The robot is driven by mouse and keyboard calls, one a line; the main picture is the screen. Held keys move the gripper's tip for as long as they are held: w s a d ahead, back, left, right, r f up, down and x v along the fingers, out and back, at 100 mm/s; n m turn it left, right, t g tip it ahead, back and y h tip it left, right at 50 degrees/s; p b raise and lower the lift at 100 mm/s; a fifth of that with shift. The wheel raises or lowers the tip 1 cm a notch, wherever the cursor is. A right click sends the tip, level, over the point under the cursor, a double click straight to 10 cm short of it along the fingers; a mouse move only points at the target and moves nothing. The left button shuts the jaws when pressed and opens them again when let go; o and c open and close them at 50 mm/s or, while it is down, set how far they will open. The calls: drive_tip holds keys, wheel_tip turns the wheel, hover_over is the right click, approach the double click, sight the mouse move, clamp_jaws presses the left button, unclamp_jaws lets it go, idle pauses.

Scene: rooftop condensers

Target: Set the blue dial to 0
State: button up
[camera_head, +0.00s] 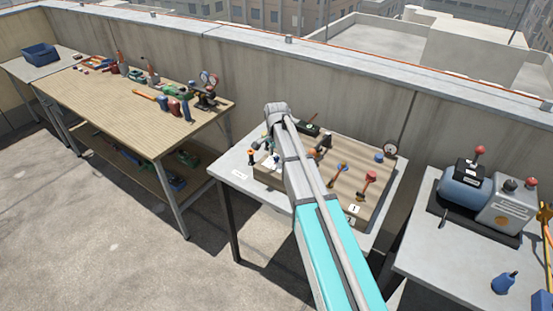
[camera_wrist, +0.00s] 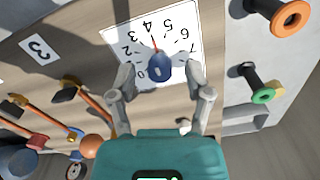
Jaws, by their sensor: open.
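The blue dial (camera_wrist: 159,68) sits on a white card (camera_wrist: 181,60) with numbers around it in the wrist view. Its thin red pointer (camera_wrist: 154,43) points near the 4. The 0 is close beside the dial on its left. My gripper (camera_wrist: 164,88) is open, with one finger on each side of the dial. I see gaps at both sides, and cannot tell whether a finger touches it. In the head view, my arm covers most of the card, and I cannot make out the dial.
An orange-ringed knob (camera_wrist: 290,18) and a green-ringed knob (camera_wrist: 263,96) stick out at the right of the wrist view. The board (camera_head: 330,185) lies on a grey table before a parapet wall.

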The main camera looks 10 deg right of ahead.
idle(0.3)
clamp_jaws()
drive_tip(key=shift+n, duration=0.4)
drive_tip(key=n, duration=1)
drive_tip(key=shift+f+n, duration=0.1)
drive_tip(key=shift+n, duration=0.3)
drive_tip(key=n, duration=0.6)
drive_tip(key=shift+s, duration=0.1)
drive_tip(key=n, duration=0.6)
drive_tip(key=shift+n, duration=0.3)
